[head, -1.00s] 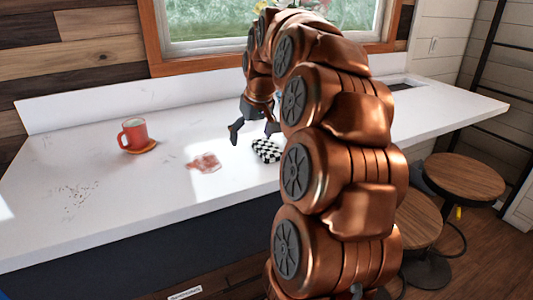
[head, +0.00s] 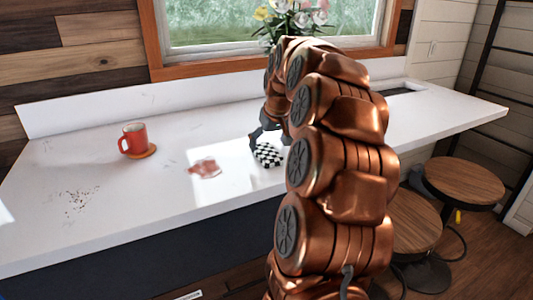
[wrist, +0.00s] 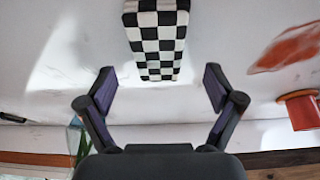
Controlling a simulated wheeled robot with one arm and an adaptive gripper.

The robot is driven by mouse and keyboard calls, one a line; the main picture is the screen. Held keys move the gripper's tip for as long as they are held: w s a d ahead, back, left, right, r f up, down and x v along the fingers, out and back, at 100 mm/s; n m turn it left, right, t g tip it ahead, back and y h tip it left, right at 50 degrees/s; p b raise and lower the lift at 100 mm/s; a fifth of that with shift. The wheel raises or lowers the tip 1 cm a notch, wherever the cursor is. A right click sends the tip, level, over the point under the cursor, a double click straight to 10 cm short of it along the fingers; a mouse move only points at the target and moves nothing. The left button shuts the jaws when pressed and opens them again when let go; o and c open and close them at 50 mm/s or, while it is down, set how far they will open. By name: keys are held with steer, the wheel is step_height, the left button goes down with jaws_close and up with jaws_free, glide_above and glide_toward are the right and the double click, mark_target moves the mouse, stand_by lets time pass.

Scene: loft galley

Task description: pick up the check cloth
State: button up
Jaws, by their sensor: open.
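The check cloth (head: 268,156) is a small black-and-white folded pad lying on the white counter. My gripper (head: 268,140) is just above and behind it in the head view, partly hidden by my arm. In the wrist view the check cloth (wrist: 157,40) lies ahead of my gripper (wrist: 158,88), centred between the lines of the two fingers. The fingers are spread apart with nothing between them. The gap between fingers and cloth cannot be judged exactly.
A red mug (head: 134,138) stands on a round coaster (head: 143,152) to the left. A reddish spill (head: 205,169) lies left of the cloth, and brown crumbs (head: 78,199) farther left. Flowers (head: 292,20) stand by the window. Stools (head: 463,182) are at the right.

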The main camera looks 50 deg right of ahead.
mark_target(267, 151)
steer(key=x, duration=0.3)
steer(key=shift+f+p, duration=0.15)
steer(key=shift+p, duration=0.2)
steer(key=c, duration=1.2)
steer(key=shift+c, duration=0.2)
steer(key=shift+r+b, duration=0.6)
steer(key=shift+r, duration=1.15)
steer(key=s+a+r+b, duration=0.1)
steer(key=s+a+b, duration=0.2)
steer(key=s+a, duration=0.6)
steer(key=a, duration=0.3)
steer(key=shift+s+a+r, duration=0.25)
steer(key=shift+s+a, duration=0.15)
